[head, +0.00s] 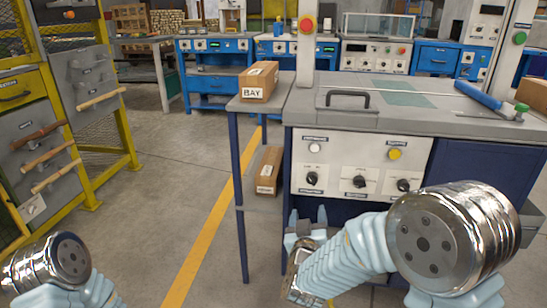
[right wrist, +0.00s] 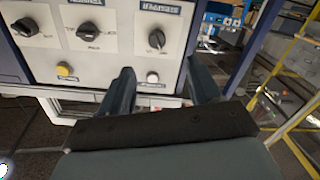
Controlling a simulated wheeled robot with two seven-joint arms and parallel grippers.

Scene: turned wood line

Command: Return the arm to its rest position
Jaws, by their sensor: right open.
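My right arm comes in from the lower right of the head view and reaches to the front of the grey and blue machine (head: 365,165). My right gripper (head: 308,218) is low in front of the machine, just below its control panel (head: 362,168). In the right wrist view the gripper (right wrist: 163,82) has its two fingers apart, with nothing between them. The panel shows upside down there, beyond the fingers. I cannot tell whether a fingertip touches it. Part of my left arm (head: 60,262) shows at the lower left of the head view; its gripper is out of the picture.
A side stand (head: 238,104) left of the machine bears a box marked BAY (head: 259,82); another box (head: 267,170) lies on its lower shelf. A yellow-framed rack (head: 60,90) with wooden handles stands at the left. The floor (head: 165,165) between is clear.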

